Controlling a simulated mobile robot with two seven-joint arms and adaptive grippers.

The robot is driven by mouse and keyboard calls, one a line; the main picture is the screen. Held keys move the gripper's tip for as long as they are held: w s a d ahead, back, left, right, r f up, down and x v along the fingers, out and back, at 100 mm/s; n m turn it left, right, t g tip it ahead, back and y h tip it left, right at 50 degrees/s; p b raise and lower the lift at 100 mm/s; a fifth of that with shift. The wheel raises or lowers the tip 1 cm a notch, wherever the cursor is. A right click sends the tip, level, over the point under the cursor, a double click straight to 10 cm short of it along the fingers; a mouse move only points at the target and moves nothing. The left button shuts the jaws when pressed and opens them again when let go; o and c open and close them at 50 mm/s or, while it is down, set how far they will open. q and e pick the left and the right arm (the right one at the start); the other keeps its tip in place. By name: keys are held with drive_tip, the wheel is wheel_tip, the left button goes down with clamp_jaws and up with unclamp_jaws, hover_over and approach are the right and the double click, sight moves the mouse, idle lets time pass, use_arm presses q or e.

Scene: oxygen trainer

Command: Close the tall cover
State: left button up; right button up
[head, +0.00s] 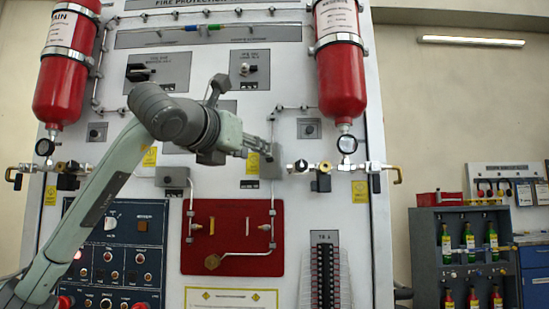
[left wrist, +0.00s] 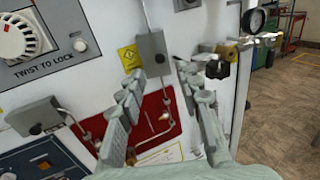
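A tall grey cover (head: 271,166) is on the white panel, above the right end of the red plate. In the left wrist view the tall cover (left wrist: 153,54) is an upright grey block with a thin pipe above it. I cannot tell how far open it stands. My left gripper (head: 268,150) is in front of the panel by the cover and overlaps its upper part in the head view. In the left wrist view the fingers (left wrist: 160,85) are spread, with nothing between them, and the cover shows beyond them. I cannot tell whether they touch it. My right gripper is not in view.
A wider grey box (head: 173,177) is left of the tall cover. Brass valves and a gauge (head: 347,145) project just to its right. The red plate (head: 232,222) with pipes is below. Red cylinders (head: 340,75) hang above. A bottle rack (head: 466,255) stands at the right.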

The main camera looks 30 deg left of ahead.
sight(268, 160)
use_arm(q)
drive_tip(key=w+a+p, duration=0.1)
drive_tip(key=w, duration=0.5)
drive_tip(key=shift+w+a, duration=0.15)
drive_tip(key=shift+w, duration=0.2)
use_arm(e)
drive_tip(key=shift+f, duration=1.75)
use_arm(q)
clamp_jaws()
